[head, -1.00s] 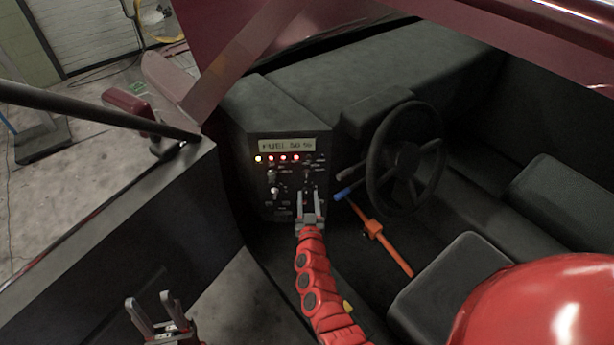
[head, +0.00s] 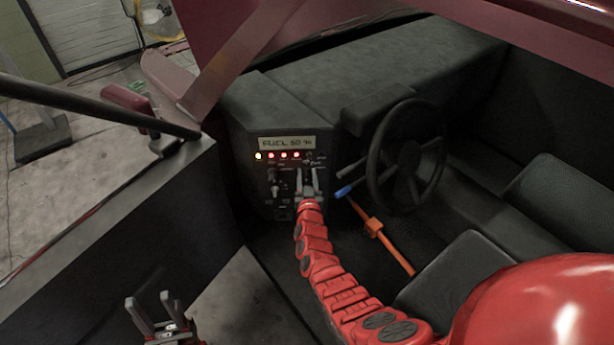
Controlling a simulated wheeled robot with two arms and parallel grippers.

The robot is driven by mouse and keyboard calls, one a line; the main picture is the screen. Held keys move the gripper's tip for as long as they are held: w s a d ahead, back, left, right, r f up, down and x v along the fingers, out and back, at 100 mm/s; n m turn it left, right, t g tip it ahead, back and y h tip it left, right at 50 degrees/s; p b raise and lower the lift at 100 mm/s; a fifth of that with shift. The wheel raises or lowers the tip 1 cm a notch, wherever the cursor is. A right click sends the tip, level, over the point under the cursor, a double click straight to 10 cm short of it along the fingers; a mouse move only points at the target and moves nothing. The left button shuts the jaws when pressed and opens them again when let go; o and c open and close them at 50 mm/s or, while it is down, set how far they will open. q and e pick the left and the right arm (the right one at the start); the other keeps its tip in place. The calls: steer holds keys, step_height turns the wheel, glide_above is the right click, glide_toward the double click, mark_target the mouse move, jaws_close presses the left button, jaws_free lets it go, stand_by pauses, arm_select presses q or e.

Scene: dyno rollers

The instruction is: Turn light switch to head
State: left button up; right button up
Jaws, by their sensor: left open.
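The dark control panel (head: 264,184) stands left of the steering wheel, with small knobs and switches under a lit display reading "FUEL 50 %" (head: 288,143). I cannot tell which small switch is the light switch; one knob (head: 273,190) shows left of my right gripper. My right gripper (head: 308,172) is at the panel's right half, its two fingers apart and pointing up at the controls. Its fingers cover part of the panel, and I cannot tell whether a switch sits between them. My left gripper (head: 153,302) is open and empty at the lower left, away from the panel.
The steering wheel (head: 374,172) and a blue-tipped lever (head: 343,191) are close to the right of my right gripper. An orange bar (head: 390,246) rises from the floor. The open door (head: 110,240) is at the left, a seat (head: 450,270) at the right.

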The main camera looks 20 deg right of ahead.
jaws_close()
